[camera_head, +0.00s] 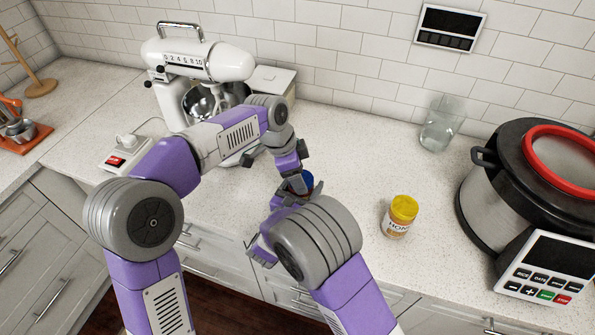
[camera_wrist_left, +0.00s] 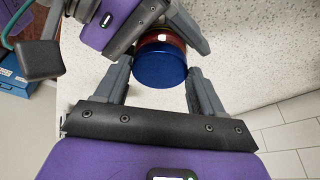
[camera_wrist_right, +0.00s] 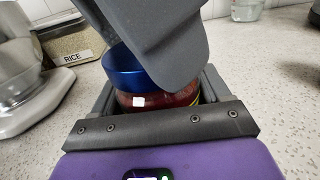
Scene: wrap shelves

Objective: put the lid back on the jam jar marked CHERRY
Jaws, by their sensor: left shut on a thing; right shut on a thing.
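A jar with dark red contents (camera_wrist_right: 165,98) stands between the fingers of my right gripper (camera_head: 289,198), which is shut on it. A blue lid (camera_wrist_left: 160,66) is between the fingers of my left gripper (camera_wrist_left: 162,72), which is shut on it from above. The lid also shows in the right wrist view (camera_wrist_right: 122,66), at the top of the jar. It looks in contact with the jar, but I cannot tell whether it is seated. A left finger hides part of the lid and jar there. In the head view only a bit of blue (camera_head: 308,181) shows. The jar's name is not readable.
A yellow-lidded jar (camera_head: 399,216) marked "HON..." stands right of my grippers. A large cooker (camera_head: 500,200) is at the right, a glass (camera_head: 440,125) behind. A white mixer (camera_head: 205,62) and a container marked RICE (camera_wrist_right: 74,48) are at the back left. The counter between is clear.

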